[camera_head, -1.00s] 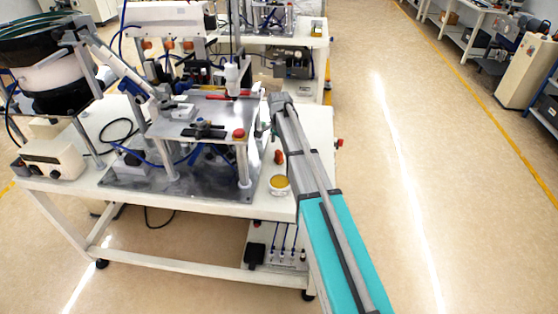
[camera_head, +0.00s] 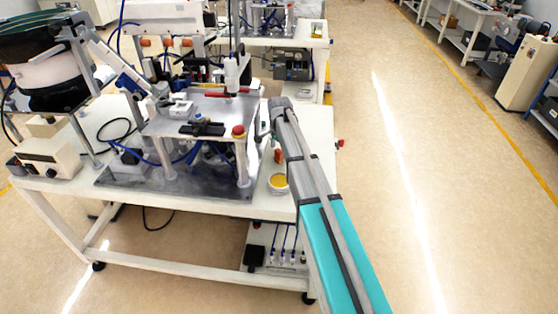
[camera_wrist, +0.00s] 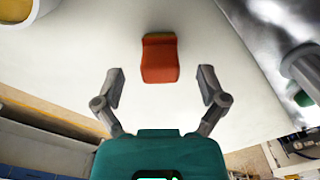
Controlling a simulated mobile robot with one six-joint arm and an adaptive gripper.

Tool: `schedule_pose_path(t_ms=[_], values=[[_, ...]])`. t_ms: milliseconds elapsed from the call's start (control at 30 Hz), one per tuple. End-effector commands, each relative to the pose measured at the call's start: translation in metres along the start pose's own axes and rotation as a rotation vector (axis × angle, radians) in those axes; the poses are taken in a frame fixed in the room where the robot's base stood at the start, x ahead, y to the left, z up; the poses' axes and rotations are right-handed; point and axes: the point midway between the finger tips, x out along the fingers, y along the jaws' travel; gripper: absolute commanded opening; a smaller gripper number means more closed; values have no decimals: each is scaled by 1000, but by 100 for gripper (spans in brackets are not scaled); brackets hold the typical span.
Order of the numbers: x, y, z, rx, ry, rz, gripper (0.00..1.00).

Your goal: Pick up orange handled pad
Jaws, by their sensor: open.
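The orange handled pad (camera_wrist: 160,60) lies on the white table top (camera_wrist: 100,45), ahead of and between my open fingers in the wrist view. In the head view the pad (camera_head: 280,156) is a small orange-red piece near the table's right side, just behind a round yellow-topped container and beside my arm. My gripper (camera_wrist: 161,88) is open and empty, its two fingertips apart on either side of the near end of the pad, not touching it. In the head view my gripper is mostly hidden behind my arm.
The white container with yellow contents (camera_head: 278,183) stands close to the pad; it also shows at upper left in the wrist view (camera_wrist: 18,12). A metal post (camera_wrist: 302,70) is at the right. The raised machine plate (camera_head: 205,112) stands left of my arm.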

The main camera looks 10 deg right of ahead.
Motion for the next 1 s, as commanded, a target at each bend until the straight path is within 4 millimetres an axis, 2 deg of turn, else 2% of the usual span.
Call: schedule_pose_path(t_ms=[33,300,1000], values=[[8,0,0,0,0,0,91],[24,0,0,0,0,0,91],[26,0,0,0,0,0,91]])
